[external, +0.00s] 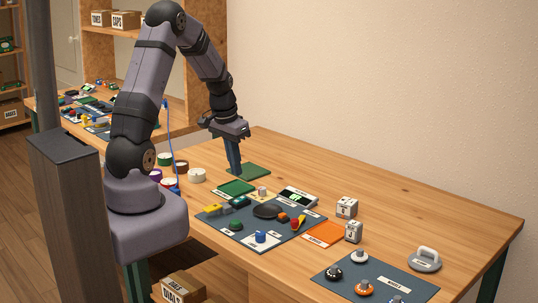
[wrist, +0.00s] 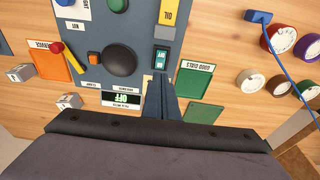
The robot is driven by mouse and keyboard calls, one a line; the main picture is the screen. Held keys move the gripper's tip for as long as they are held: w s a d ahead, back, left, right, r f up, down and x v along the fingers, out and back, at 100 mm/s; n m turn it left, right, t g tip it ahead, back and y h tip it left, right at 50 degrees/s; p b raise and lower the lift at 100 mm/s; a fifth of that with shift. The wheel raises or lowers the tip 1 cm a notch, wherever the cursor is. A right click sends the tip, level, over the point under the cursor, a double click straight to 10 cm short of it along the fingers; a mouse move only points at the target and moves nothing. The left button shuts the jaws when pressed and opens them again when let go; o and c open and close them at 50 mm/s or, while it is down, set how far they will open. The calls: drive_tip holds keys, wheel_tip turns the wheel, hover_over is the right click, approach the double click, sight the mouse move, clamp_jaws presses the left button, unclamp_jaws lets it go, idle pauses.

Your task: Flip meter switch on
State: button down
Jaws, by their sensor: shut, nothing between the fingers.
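A small teal-green rocker switch with a white label (wrist: 161,57) sits on the grey-blue panel (wrist: 134,32), beside a round black dial (wrist: 118,60). It also shows small in the external view (external: 241,201); its label is too small to read surely. A black meter display (wrist: 121,98) with green lettering, seemingly "OFF", lies at the panel's edge. My gripper (external: 235,172) points down above the table by the dark green mats. In the wrist view its fingers (wrist: 163,80) are together and empty, reaching toward the switch but apart from it. They partly hide a pale knob area.

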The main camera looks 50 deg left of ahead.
sight(242, 197)
drive_tip(key=shift+w+f+p, duration=0.25)
drive_tip(key=shift+f+p, duration=0.05)
drive_tip(key=shift+f, duration=1)
drive_tip(key=shift+w+f+p, duration=0.3)
drive_tip(key=shift+f, duration=0.95)
drive_tip(key=shift+w+f+p, duration=0.25)
drive_tip(key=shift+f+p, duration=0.05)
drive_tip(key=shift+f, duration=1)
